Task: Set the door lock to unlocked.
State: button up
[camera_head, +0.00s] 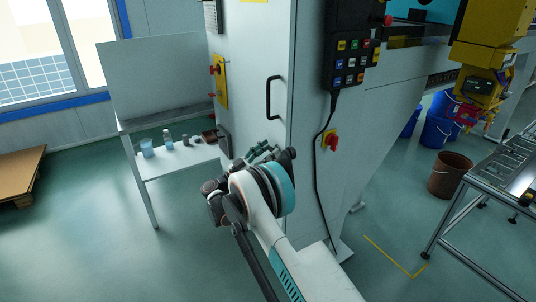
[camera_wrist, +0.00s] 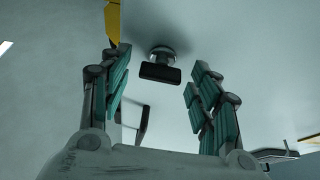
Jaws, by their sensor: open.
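The door lock (camera_wrist: 160,71) shows in the wrist view as a black, flat turn-piece on a round silver base, on a pale panel. The bar of the turn-piece lies roughly level across the picture, tilted slightly. My gripper (camera_head: 260,152) is open and empty in the head view, close in front of the pale cabinet. In the wrist view, its two green-padded fingers stand left and right of the lock, with gaps on both sides; contact does not show. In the head view I cannot make out the lock behind my gripper.
A black door handle (camera_head: 269,97) sits above my gripper. A yellow plate with a red switch (camera_head: 220,82) is up left. A control pendant (camera_head: 350,50) with a hanging cable is at right. A small table (camera_head: 175,158) with cups stands left.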

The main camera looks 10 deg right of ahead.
jog(key=c, duration=1.1)
jog(key=shift+n, duration=0.5)
jog(key=n+t, duration=0.1)
jog(key=n, duration=0.1)
jog(key=n+t+y, duration=0.1)
jog(key=n+t, duration=0.1)
jog(key=n, duration=0.1)
jog(key=shift+n+y, duration=0.3)
jog(key=n+t+y, duration=0.1)
jog(key=n, duration=0.2)
jog(key=n+y, duration=0.1)
jog(key=n, duration=0.2)
jog(key=shift+s+r+t, duration=0.1)
jog(key=shift+t, duration=0.3)
jog(key=n+y, duration=0.1)
jog(key=n, duration=0.1)
jog(key=n+y+p, duration=0.1)
jog(key=n, duration=0.2)
jog(key=shift+t, duration=0.3)
jog(key=n+y+p, duration=0.1)
jog(key=n+y, duration=0.1)
jog(key=n, duration=0.2)
jog(key=shift+n, duration=0.3)
